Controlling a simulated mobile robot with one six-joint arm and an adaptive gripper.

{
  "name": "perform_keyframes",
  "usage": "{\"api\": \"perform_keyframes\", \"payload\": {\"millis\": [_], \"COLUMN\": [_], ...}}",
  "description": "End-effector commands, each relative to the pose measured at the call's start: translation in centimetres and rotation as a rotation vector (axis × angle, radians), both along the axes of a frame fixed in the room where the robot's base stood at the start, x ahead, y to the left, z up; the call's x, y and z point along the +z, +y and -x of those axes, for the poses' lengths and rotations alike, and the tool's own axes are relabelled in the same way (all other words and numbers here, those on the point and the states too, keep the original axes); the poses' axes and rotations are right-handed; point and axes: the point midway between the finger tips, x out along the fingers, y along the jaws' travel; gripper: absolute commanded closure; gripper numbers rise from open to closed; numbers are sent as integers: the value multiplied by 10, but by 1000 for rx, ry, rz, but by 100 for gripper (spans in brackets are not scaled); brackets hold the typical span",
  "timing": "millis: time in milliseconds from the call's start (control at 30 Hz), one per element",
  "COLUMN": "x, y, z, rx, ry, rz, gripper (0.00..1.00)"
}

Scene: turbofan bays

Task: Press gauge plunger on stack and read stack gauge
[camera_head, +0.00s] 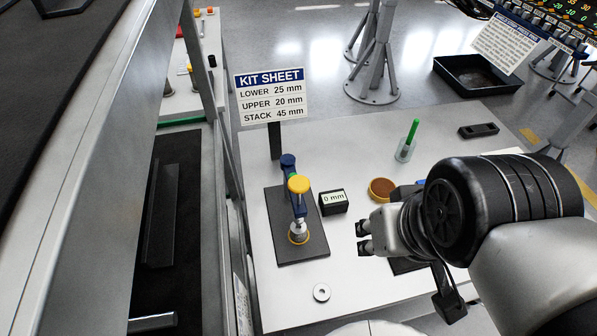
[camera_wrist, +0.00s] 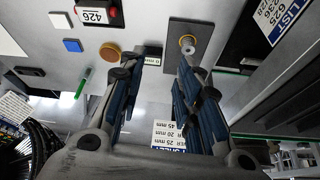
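The gauge stand has a dark base plate (camera_head: 290,258), a blue post and arm, and a yellow plunger cap (camera_head: 298,184) on top. Below the cap a small metallic stack (camera_head: 299,232) sits in a yellow ring on the plate. The gauge readout (camera_head: 333,201), a black box, shows 0 mm. My gripper (camera_head: 364,238) is to the right of the stand, apart from it, its fingertips apart with nothing between them. In the wrist view my blue-padded fingers (camera_wrist: 155,78) are spread. The plate (camera_wrist: 180,62) shows beyond them there; the plunger cap is not clear.
A kit sheet sign (camera_head: 270,95) behind the stand reads LOWER 25, UPPER 20, STACK 45 mm. A loose washer (camera_head: 321,292) lies at the front. An orange-brown dish (camera_head: 381,189) and a green stick in a holder (camera_head: 410,140) stand to the right. A metal frame borders the table's left.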

Motion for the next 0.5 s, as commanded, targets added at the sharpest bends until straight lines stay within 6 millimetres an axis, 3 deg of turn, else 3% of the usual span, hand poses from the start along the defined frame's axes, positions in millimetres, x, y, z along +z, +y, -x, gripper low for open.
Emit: {"api": "perform_keyframes", "payload": {"millis": [167, 400, 500], "x": [25, 56, 64], "y": [9, 33, 47], "z": [-25, -80, -103], "rx": [24, 68, 87], "ry": [22, 59, 74], "rz": [0, 1, 2], "gripper": [83, 99, 100]}}
